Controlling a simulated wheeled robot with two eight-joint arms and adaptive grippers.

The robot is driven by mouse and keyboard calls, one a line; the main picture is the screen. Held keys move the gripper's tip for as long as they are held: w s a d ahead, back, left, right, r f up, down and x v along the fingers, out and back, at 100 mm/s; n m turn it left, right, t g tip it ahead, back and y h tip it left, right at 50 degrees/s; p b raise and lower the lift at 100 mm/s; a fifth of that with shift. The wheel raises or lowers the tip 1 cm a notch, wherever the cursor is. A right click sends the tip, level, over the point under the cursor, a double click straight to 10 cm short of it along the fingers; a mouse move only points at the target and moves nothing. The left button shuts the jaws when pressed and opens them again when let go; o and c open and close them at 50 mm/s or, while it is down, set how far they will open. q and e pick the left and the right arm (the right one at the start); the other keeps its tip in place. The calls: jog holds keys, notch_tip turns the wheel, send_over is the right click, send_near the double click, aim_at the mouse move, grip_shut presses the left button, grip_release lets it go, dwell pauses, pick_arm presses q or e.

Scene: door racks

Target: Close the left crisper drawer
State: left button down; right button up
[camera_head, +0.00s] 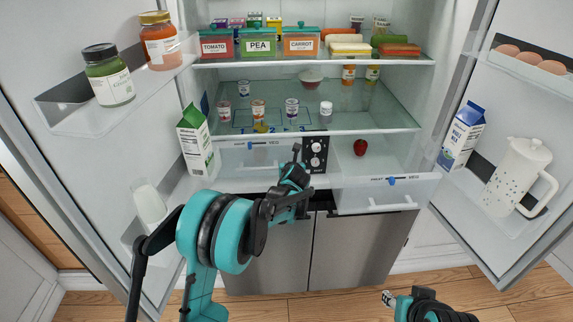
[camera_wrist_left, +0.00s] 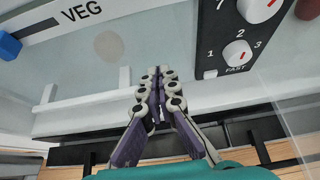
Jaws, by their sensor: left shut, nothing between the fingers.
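The left crisper drawer (camera_head: 232,159), marked VEG, has a clear front with a blue slider. Its front sits just under the shelf edge, much farther back than the right drawer; I cannot tell whether a small gap remains. It fills the upper left of the left wrist view (camera_wrist_left: 75,75). My left gripper (camera_head: 297,152) is shut and empty, in front of the drawer's right end beside the dial panel. Its fingertips also show in the left wrist view (camera_wrist_left: 158,78); contact is unclear. My right gripper (camera_head: 388,298) is low at the bottom right, its jaws too small to judge.
The right crisper drawer (camera_head: 372,196) is pulled out, with a red fruit (camera_head: 360,147) inside. The dial panel (camera_head: 314,154) stands between the drawers. The left door (camera_head: 110,35) and right door (camera_head: 520,110) are open, carrying jars, cartons, eggs and a pitcher. Small bottles stand on the shelf above.

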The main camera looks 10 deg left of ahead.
pick_arm(q)
jog(key=p+v, duration=0.3)
jog(key=v, duration=0.8)
jog(key=shift+s, duration=0.5)
pick_arm(e)
jog(key=r, duration=0.1)
jog(key=s+r, duration=0.1)
jog(key=r, duration=0.1)
jog(key=shift+a, duration=0.1)
pick_arm(q)
jog(key=s+a+r+n+g, duration=0.2)
jog(key=s+a+r+n, duration=0.2)
jog(key=s+n, duration=0.6)
jog(key=s+f+n+g+h, duration=0.2)
jog(key=s+n+h, duration=0.1)
jog(key=s+n, duration=1.9)
jog(key=s, duration=0.4)
jog(key=shift+s+n+g, duration=0.25)
jog(key=shift+n+g, duration=0.05)
jog(key=shift+n, duration=0.1)
pick_arm(e)
jog(key=shift+s, duration=0.1)
